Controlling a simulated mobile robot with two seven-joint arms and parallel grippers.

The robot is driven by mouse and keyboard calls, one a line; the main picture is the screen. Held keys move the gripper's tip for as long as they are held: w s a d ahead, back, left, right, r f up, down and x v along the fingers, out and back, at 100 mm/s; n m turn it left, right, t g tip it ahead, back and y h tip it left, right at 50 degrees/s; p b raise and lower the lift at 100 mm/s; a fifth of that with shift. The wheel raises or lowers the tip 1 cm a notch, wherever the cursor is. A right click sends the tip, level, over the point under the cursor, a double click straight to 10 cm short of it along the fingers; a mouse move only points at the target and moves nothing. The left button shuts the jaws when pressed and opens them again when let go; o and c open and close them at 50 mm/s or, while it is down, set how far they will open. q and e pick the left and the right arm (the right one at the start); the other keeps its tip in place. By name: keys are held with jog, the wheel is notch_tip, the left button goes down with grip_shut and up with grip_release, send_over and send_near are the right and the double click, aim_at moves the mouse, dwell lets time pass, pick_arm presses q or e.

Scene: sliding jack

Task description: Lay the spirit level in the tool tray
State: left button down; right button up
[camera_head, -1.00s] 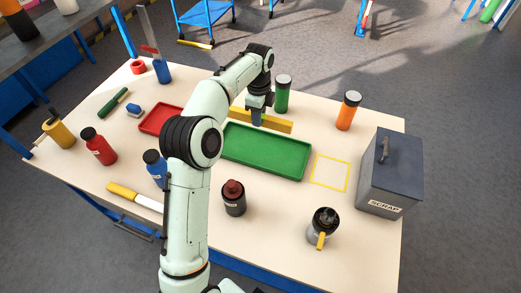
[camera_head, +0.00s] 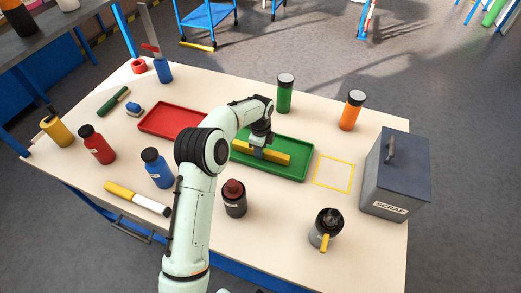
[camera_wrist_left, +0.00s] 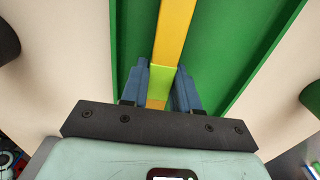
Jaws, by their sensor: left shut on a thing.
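The spirit level (camera_head: 277,157) is a long yellow bar with a bright green patch in its middle, seen in the left wrist view (camera_wrist_left: 172,35). My left gripper (camera_head: 258,153) is shut on it near the middle, with blue fingers (camera_wrist_left: 160,90) on both sides. The level lies lengthwise within the outline of the green tray (camera_head: 282,173), whose floor and edge also show in the left wrist view (camera_wrist_left: 235,45). I cannot tell whether the level touches the tray floor. My right gripper is not in view.
A red tray (camera_head: 172,121) lies to the left. A green canister (camera_head: 285,96) and an orange one (camera_head: 350,112) stand behind the green tray. A dark red-topped bottle (camera_head: 234,198) stands in front. A yellow-outlined square (camera_head: 333,174) and a grey scrap box (camera_head: 394,175) are at right.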

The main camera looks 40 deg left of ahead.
pick_arm(q)
jog(key=shift+f, duration=0.1)
jog(key=shift+f, duration=0.15)
jog(key=c, duration=0.8)
grip_release()
jog(key=shift+c, duration=0.2)
notch_tip(320, 180, up, 12)
jog(key=p, duration=0.1)
jog(key=shift+r, duration=0.2)
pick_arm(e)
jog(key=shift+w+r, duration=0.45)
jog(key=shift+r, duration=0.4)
